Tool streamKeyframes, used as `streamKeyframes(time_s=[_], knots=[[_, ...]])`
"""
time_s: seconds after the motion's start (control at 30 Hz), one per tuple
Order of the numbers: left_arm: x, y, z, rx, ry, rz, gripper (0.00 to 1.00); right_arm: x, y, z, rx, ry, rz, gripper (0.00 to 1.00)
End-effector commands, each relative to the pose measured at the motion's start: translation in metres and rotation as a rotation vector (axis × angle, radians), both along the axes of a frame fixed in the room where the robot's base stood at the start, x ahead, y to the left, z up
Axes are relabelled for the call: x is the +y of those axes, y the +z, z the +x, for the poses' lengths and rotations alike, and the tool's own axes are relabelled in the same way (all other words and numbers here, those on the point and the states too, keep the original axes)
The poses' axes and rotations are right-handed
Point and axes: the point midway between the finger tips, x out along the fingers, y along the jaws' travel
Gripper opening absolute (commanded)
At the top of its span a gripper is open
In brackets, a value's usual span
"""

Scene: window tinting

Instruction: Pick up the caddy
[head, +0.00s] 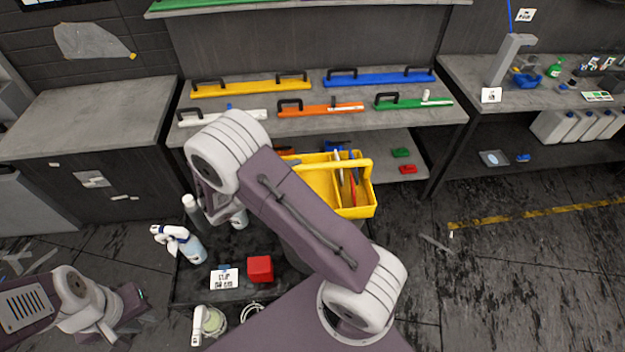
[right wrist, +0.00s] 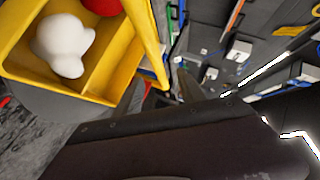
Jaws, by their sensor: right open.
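The yellow caddy (head: 369,200) with its yellow handle is right of centre in the head view, in front of the lower shelf. It holds several tools, some with red and blue parts. My right arm's link covers its left side. In the right wrist view the caddy (right wrist: 98,79) fills the upper left, close by, with a white lumpy thing and something red inside. My right gripper (right wrist: 190,90) is only partly seen there, beside the caddy and open; the arm hides it in the head view. My left gripper (head: 133,300) is at the lower left, far from the caddy; its jaws are unclear.
A spray bottle (head: 181,243), a red block (head: 260,269) and a white sign (head: 224,279) stand on a low dark surface left of my right arm. Behind is a grey bench (head: 335,122) with coloured handled bars. The floor (head: 500,270) at right is mostly clear.

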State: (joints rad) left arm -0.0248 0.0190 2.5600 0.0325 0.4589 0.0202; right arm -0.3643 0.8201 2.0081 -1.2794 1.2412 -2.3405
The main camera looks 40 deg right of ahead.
Motion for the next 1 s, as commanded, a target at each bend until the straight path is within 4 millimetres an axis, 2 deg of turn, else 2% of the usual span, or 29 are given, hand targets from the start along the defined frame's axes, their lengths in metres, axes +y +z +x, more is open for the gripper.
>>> streamKeyframes(time_s=[0.2,0.43,0.57,0.7,0.97,1.0], knots=[[0.0,0.011,0.0,0.0,0.0,0.0,0.23,-0.028,-0.011,0.004,0.003,-0.006,0.0,0.47],[0.0,0.015,0.0,0.0,0.0,0.0,0.23,-0.039,-0.018,0.007,0.001,-0.004,0.001,0.47],[0.0,0.03,0.0,0.0,0.0,0.0,0.23,-0.059,-0.028,0.012,0.003,-0.007,0.001,0.47],[0.0,0.034,0.0,0.0,0.0,0.0,0.23,-0.076,-0.039,0.017,-0.001,-0.005,0.002,0.47],[0.0,0.033,0.0,0.0,0.0,0.0,0.23,-0.079,-0.042,0.018,-0.001,-0.002,0.002,0.47],[0.0,0.033,0.0,0.0,0.0,0.0,0.23,-0.079,-0.042,0.018,-0.001,-0.002,0.002,0.36]])
